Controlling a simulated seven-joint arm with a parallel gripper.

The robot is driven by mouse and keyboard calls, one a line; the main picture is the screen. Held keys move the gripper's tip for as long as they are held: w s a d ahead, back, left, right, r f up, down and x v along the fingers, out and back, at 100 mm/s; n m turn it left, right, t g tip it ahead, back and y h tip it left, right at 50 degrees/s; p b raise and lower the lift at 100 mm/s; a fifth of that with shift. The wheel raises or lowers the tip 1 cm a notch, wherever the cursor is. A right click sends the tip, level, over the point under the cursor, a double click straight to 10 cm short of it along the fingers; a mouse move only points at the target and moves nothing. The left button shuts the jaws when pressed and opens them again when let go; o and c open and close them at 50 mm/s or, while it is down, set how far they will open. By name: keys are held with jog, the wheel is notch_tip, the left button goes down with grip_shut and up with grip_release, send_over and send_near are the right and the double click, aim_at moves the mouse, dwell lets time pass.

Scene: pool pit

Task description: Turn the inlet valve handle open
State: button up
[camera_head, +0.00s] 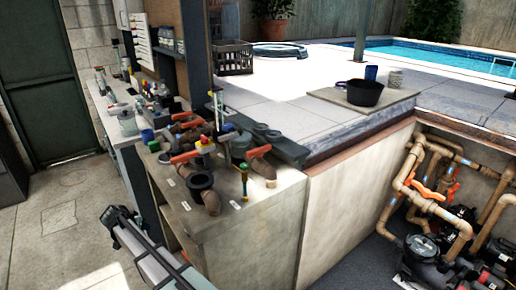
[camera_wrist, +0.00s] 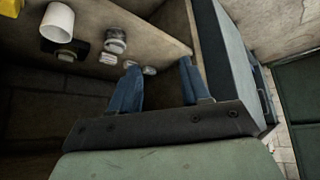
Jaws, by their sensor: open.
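Several valves with orange handles are in the head view. On the bench top, one orange handle (camera_head: 186,157) sits at the left, another orange handle (camera_head: 258,151) at the right, and a third (camera_head: 189,123) further back. In the pit at the right, an orange handle (camera_head: 427,191) sits on the tan pipework (camera_head: 400,184). I cannot tell which is the inlet valve handle. My gripper (camera_wrist: 159,65) shows in the wrist view, open and empty, its two blue fingers apart. No valve handle shows in that view.
The bench (camera_head: 250,235) has an open shelf on its left side. The wrist view shows a white cup (camera_wrist: 57,22) and a ribbed jar (camera_wrist: 115,41) beyond the fingers. A black bucket (camera_head: 365,94) stands on the deck slab. Floor (camera_head: 60,225) at the left is clear.

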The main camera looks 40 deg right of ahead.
jog(key=w+d+r+m+t+h, duration=0.15)
jog(key=w+r, duration=0.25)
jog(key=r, duration=0.4)
jog(key=w+d+r+m, duration=0.1)
jog(key=w+r+m, duration=0.1)
jog(key=w+r, duration=0.35)
jog(key=s+d+r+m+g, duration=0.1)
jog(key=d+r+m, duration=0.2)
jog(key=d+r, duration=0.6)
jog(key=s+d+r+m+g, duration=0.1)
jog(key=d+r+m+g, duration=0.15)
jog(key=d+r, duration=0.7)
notch_tip(320, 180, up, 11)
jog(key=m+g+y, duration=0.1)
jog(key=g+y, duration=0.1)
jog(key=g, duration=0.1)
send_over(259, 148)
jog(key=a, duration=0.6)
jog(key=shift+h, duration=0.25)
jog(key=x, duration=1.3)
jog(key=shift+s+d, duration=0.2)
jog(key=shift+s, duration=0.05)
jog(key=shift+c, duration=0.2)
